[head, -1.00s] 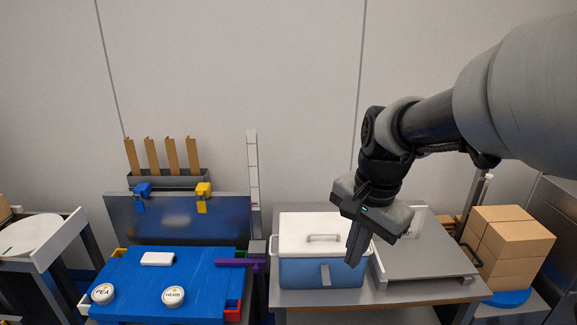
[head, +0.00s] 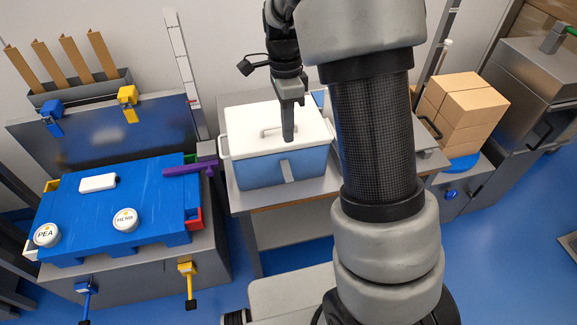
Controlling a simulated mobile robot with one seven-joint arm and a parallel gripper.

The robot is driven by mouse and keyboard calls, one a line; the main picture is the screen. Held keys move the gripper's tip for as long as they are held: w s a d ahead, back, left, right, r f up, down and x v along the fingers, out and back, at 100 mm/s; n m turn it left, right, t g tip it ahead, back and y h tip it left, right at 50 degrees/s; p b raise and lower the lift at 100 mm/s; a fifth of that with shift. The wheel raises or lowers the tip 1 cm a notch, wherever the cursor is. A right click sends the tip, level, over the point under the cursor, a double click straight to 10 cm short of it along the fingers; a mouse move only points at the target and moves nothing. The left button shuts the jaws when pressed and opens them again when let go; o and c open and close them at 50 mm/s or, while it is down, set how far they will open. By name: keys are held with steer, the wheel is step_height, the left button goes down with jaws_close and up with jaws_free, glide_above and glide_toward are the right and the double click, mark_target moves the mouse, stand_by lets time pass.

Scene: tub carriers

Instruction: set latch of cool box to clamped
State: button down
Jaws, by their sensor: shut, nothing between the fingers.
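The cool box (head: 255,172) has a blue body and a white lid (head: 245,119) with a grey handle on top. It stands on a grey table right of the blue crate. Its latch (head: 287,171) is a grey strip on the front face, upright against the blue wall. My gripper (head: 288,138) is shut and empty, pointing down in front of or over the lid, above the latch. I cannot tell whether it touches the lid. My arm hides the right part of the table.
A blue board (head: 120,205) with two white round labelled tubs, PEA (head: 47,235) and HERB (head: 125,220), lies on a bench at left. A purple bar (head: 188,169) sticks out toward the cool box. Cardboard boxes (head: 463,115) are stacked at right. Blue floor is open in front.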

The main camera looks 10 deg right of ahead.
mark_target(289, 179)
steer(key=f, duration=0.4)
steer(key=s+f+b, duration=0.1)
steer(key=f, duration=0.9)
steer(key=shift+s, duration=0.35)
steer(key=shift+w+f+b, duration=0.1)
steer(key=shift+f+b, duration=0.05)
steer(key=shift+b, duration=0.35)
